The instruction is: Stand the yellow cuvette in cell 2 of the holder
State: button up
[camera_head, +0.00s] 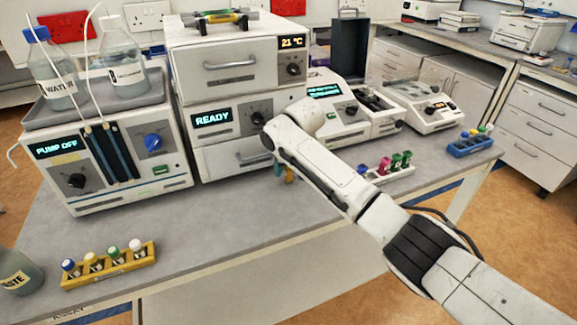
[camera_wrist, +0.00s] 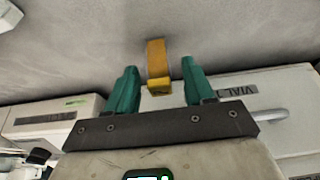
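The yellow cuvette (camera_wrist: 157,62) shows in the wrist view between the two teal fingers of my gripper (camera_wrist: 160,88), with a visible gap on each side. My gripper is open. In the head view the cuvette (camera_head: 290,175) is a small orange-yellow patch below my wrist, beside a teal fingertip (camera_head: 278,169), partly hidden by my arm. I cannot tell whether its foot touches the bench. An instrument with an open compartment (camera_head: 372,103) stands at centre right. Which part is the holder, and cell 2 itself, I cannot make out.
A white rack (camera_head: 398,177) with several coloured pieces stands right of my forearm. A yellow vial rack (camera_head: 108,277) is front left, a blue rack (camera_head: 474,151) far right. The READY instrument (camera_head: 228,120) stands close behind my gripper. Bare bench (camera_head: 215,217) lies at front centre.

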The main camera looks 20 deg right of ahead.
jog(key=shift+r, duration=0.1)
jog(key=b+v, duration=0.7)
jog(key=v, duration=0.3)
jog(key=shift+a, duration=0.35)
jog(key=shift+d+x, duration=0.2)
jog(key=shift+x, duration=2.35)
jog(key=shift+d+x, duration=0.15)
jog(key=shift+x, duration=2.4)
jog(key=shift+c, duration=0.4)
grip_shut()
